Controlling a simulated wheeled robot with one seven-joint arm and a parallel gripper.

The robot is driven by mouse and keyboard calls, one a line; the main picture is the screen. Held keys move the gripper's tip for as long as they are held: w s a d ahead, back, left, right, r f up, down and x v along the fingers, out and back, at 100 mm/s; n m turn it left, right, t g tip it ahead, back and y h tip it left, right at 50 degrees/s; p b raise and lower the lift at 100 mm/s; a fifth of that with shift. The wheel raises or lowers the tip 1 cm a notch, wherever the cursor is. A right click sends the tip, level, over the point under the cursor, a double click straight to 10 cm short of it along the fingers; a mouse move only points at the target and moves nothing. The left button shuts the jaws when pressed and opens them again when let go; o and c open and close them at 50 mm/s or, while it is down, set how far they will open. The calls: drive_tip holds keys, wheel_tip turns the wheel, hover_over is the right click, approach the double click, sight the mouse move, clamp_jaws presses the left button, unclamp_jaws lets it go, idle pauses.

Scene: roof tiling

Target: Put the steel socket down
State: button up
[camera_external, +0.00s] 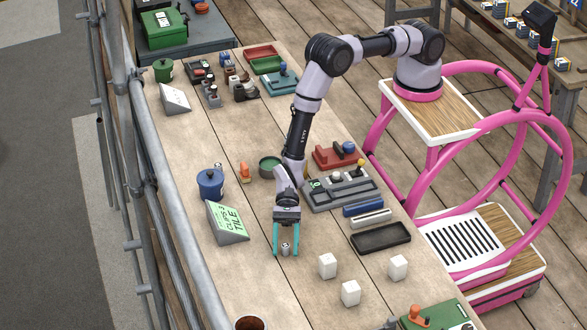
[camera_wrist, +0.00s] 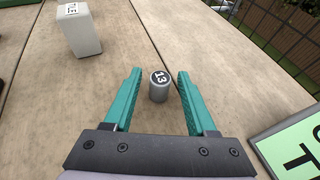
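The steel socket (camera_wrist: 158,89) is a small grey cylinder with "13" on its dark top. In the wrist view it stands upright on the wooden bench, between the two teal fingers of my gripper (camera_wrist: 157,85), with a visible gap on each side. In the external view the socket (camera_external: 285,249) shows between the fingertips of my gripper (camera_external: 285,252), which points down at the bench. My gripper is open and does not touch the socket.
Several white blocks (camera_external: 327,266) stand right of my gripper. A green-faced sign (camera_external: 229,222) and a blue pot (camera_external: 210,184) stand to the left. A grey tool tray (camera_external: 342,195) and a black tray (camera_external: 380,238) lie to the right. Bare bench lies in front.

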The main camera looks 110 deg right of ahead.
drive_tip(key=shift+r, duration=0.2)
drive_tip(key=v, duration=1.2)
drive_tip(key=shift+s, duration=0.1)
drive_tip(key=s+d+r+n+g+h, duration=0.1)
drive_tip(key=s+d+r+n, duration=0.2)
drive_tip(key=r, duration=0.7)
drive_tip(key=s+d+r+n+g, duration=0.1)
drive_tip(key=s+r+n, duration=0.3)
drive_tip(key=r, duration=0.6)
drive_tip(key=s+d+r+n+g+h, duration=0.1)
drive_tip(key=s+d+r+n, duration=0.25)
drive_tip(key=r, duration=0.65)
drive_tip(key=s+d+r+n+t+h, duration=0.2)
drive_tip(key=s+d+r+n+h, duration=0.2)
drive_tip(key=s+d, duration=0.5)
drive_tip(key=s+d+r+n+t+h, duration=0.3)
drive_tip(key=s+d+r, duration=0.6)
drive_tip(key=s, duration=0.5)
drive_tip(key=shift+d+n+h, duration=0.35)
drive_tip(key=shift+d+h, duration=0.45)
drive_tip(key=shift+d, duration=0.05)
drive_tip(key=shift+o, duration=0.7)
drive_tip(key=shift+s, duration=0.1)
